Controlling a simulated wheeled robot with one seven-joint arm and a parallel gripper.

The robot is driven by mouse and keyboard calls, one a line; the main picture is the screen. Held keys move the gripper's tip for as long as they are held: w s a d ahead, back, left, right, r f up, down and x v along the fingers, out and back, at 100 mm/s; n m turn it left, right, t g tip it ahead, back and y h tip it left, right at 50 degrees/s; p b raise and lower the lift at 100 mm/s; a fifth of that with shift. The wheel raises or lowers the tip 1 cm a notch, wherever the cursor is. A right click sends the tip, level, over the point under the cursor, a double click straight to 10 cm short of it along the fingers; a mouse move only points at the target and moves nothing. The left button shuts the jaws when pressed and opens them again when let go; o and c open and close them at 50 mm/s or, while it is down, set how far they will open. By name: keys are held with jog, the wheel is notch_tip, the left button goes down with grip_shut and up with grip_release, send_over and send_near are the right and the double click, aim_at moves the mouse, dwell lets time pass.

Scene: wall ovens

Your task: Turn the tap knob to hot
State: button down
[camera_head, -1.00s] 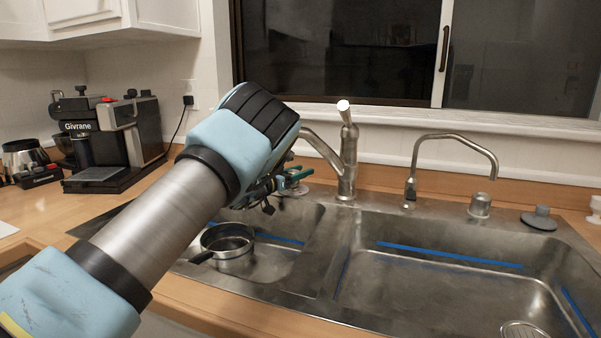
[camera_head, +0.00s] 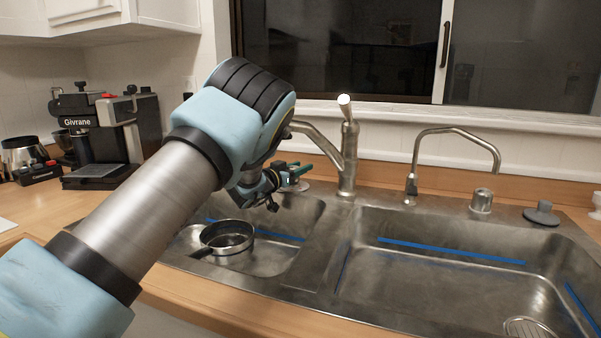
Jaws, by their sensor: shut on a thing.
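The metal tap (camera_head: 347,165) stands behind the double sink, with its spout reaching left behind my wrist. Its knob (camera_head: 347,110) is the lever at the top, upright and tilted slightly left, with a bright round end. My gripper (camera_head: 302,172) is left of the tap body and below the spout, well below the knob and apart from it in the picture. Its teal fingers are small and partly hidden by my wrist. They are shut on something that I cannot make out.
A pan (camera_head: 227,237) sits in the left sink basin (camera_head: 270,263). A thin second spout (camera_head: 455,131) and a metal cap (camera_head: 481,201) stand right of the tap. A coffee machine (camera_head: 110,140) is at left.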

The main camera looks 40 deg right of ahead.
jog(key=n+t+b, duration=0.1)
jog(key=n+t+y+b, duration=0.1)
jog(key=t+b, duration=0.1)
jog(key=n+t+y+b, duration=0.1)
jog(key=t, duration=0.1)
jog(key=shift+w+a+f+n+b, duration=0.1)
jog(key=shift+w+f+n+b, duration=0.2)
jog(key=shift+f+b, duration=0.05)
jog(key=shift+w+a+r+n+t+y+b, duration=0.1)
jog(key=shift+w+n+t+y+b, duration=0.1)
jog(key=shift+n+t+y+b, duration=0.85)
jog(key=t, duration=0.1)
jog(key=n+y, duration=0.1)
jog(key=t+y, duration=0.1)
jog(key=shift+w+a+r+n+t, duration=0.2)
jog(key=shift+r+n+t, duration=0.05)
jog(key=shift+n+t, duration=0.1)
jog(key=shift+w+a+r+n+t+y+p, duration=0.1)
jog(key=shift+a+n+t+y+p, duration=0.05)
jog(key=shift+n+t+y+p, duration=0.4)
jog(key=shift+w+a+n+t+y+p, duration=0.1)
jog(key=shift+n+t+y+p, duration=0.2)
jog(key=shift+y, duration=0.3)
jog(key=shift+n, duration=0.25)
jog(key=shift+c, duration=2)
grip_release()
jog(key=shift+w, duration=0.1)
jog(key=shift+b+v, duration=0.65)
jog(key=shift+v, duration=3.15)
